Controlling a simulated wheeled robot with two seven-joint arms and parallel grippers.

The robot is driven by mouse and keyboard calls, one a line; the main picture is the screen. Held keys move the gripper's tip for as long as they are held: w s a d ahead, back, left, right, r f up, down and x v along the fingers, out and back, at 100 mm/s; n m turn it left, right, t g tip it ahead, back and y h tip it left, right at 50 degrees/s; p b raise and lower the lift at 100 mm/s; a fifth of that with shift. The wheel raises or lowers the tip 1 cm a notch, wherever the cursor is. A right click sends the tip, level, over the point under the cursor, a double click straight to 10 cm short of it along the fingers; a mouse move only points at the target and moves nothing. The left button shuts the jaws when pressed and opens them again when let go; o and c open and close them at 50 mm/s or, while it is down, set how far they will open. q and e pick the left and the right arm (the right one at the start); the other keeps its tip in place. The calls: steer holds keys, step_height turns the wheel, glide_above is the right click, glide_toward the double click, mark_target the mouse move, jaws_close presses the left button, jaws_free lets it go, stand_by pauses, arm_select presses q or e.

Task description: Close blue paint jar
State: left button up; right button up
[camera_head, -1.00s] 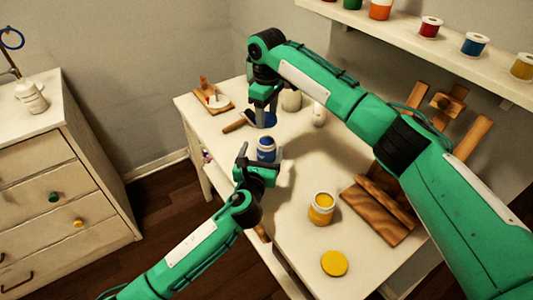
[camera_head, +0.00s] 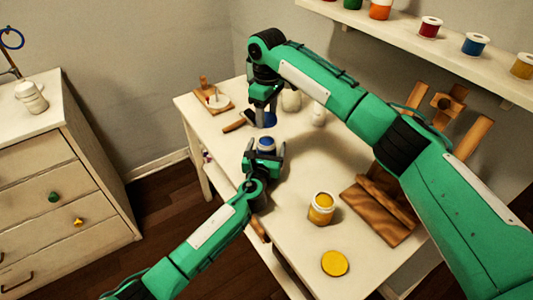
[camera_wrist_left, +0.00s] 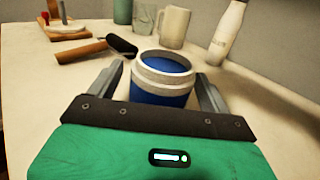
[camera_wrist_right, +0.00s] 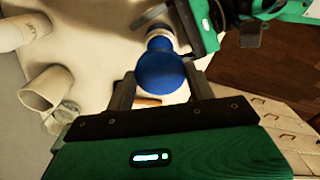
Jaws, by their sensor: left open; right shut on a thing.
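The blue paint jar (camera_head: 266,143) stands open on the table, blue paint showing inside its pale rim; it also shows in the left wrist view (camera_wrist_left: 163,80). My left gripper (camera_head: 265,150) is open, with one finger on each side of the jar; whether they touch it is unclear. My right gripper (camera_head: 265,108) is shut on the blue lid (camera_head: 268,120), holding it above the table just behind the jar. In the right wrist view the lid (camera_wrist_right: 160,73) sits between the fingertips, partly overlapping the jar (camera_wrist_right: 160,38).
An open yellow jar (camera_head: 321,208) and its yellow lid (camera_head: 335,263) are on the table's near part. A wooden easel (camera_head: 385,205) stands at right.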

arm_select(q)
steer(key=c, duration=1.5)
arm_select(e)
glide_above(267, 143)
steer(key=shift+f, duration=2.5)
steer(key=shift+f, duration=0.85)
steer(key=shift+f, duration=0.55)
